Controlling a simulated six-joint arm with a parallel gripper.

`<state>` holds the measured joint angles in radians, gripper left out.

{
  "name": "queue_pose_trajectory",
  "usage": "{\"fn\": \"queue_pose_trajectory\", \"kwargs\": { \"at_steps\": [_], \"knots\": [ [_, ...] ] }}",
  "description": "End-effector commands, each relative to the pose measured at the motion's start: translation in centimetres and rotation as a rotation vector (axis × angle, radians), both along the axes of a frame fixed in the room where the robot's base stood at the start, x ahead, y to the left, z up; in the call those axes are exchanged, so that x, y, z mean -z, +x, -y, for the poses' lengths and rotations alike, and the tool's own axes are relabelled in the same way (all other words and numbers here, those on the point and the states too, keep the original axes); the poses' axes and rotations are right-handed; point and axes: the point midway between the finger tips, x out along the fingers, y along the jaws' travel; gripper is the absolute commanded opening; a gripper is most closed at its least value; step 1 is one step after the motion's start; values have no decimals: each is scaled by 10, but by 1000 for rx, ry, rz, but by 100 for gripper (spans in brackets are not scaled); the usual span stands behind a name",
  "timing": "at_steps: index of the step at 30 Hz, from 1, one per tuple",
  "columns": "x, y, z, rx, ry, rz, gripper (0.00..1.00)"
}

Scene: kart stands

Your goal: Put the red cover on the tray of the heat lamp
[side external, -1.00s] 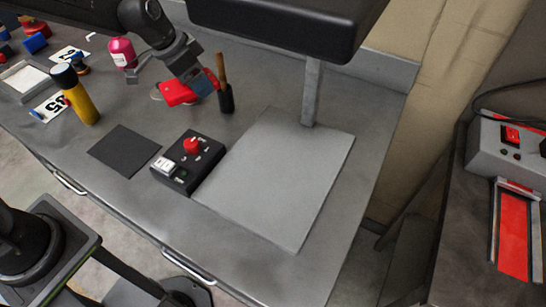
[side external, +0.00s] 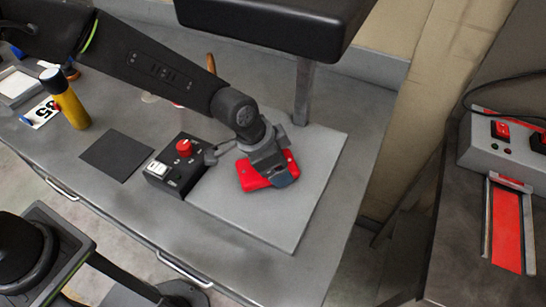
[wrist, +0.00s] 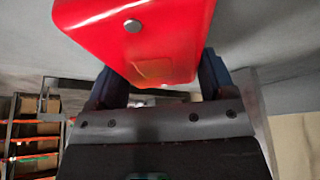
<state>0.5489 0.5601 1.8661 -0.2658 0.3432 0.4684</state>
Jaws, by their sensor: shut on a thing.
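The red cover (side external: 248,177) is held in my gripper (side external: 277,174) over the middle of the heat lamp's flat grey tray (side external: 285,228). I cannot tell whether the cover touches the tray or hangs just above it. In the wrist view the red cover (wrist: 145,35) fills the top middle, with a round metal stud on it, and sits between the two dark blue fingers of my gripper (wrist: 158,80). The heat lamp's black head (side external: 270,18) hangs above the tray's back on a grey post (side external: 303,92).
A black control box (side external: 172,178) with a red knob stands against the tray's left edge. Another bench with a red strip (side external: 507,230) is at right.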

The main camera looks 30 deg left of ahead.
Motion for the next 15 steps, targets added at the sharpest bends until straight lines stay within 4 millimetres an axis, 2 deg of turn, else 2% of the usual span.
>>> {"fn": "queue_pose_trajectory", "kwargs": {
  "at_steps": [12, 13, 15],
  "knots": [
    [7, 0, 0, 0, 0, 0, 44],
    [6, 0, 0, 0, 0, 0, 79],
    [6, 0, 0, 0, 0, 0, 86]
  ]
}}
